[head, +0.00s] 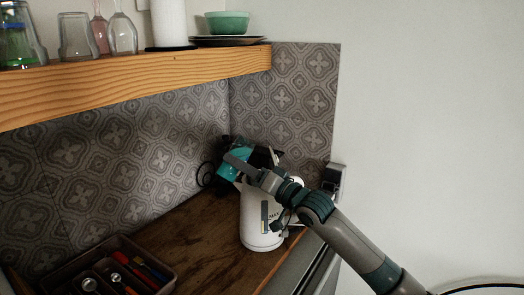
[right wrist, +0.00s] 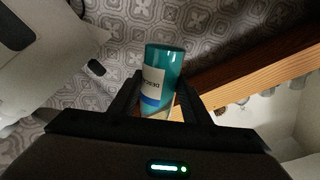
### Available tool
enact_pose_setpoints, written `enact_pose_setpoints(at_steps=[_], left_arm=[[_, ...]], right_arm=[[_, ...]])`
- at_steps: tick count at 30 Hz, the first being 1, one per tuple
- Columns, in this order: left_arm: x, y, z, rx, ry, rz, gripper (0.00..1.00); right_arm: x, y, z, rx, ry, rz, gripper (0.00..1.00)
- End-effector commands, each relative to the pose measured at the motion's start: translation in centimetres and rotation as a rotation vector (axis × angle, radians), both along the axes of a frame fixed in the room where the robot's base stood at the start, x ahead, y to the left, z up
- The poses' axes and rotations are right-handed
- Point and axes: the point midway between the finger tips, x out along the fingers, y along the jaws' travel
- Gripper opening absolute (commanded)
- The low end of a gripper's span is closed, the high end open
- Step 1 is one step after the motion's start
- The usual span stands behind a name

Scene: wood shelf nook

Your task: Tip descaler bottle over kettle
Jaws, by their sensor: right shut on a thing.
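The white kettle (head: 258,228) stands upright on the wooden counter near the back corner. The teal descaler bottle (head: 234,164) is tilted, held up at the kettle's upper left in the head view. My right gripper (head: 250,164) is shut on it, partly hiding it and the kettle's top. In the right wrist view the bottle (right wrist: 164,62), with a white and blue label, sits between the two dark fingers. A pale shape at that view's upper left looks like the kettle. Whether liquid flows cannot be told. My left gripper is not in view.
A brown tray (head: 165,265) with utensils lies at the counter's front left. A wooden shelf (head: 180,72) with glasses and dishes runs above. Dark items and a cable sit behind the kettle. Counter between tray and kettle is clear.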

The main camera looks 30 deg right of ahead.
Motion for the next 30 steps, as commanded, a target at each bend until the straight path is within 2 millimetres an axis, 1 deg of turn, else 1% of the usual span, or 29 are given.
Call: enact_pose_setpoints(at_steps=[30], left_arm=[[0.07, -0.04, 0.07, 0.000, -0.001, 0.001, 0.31]], right_arm=[[-0.04, 0.04, 0.68, 0.079, 0.015, 0.000, 0.10]])
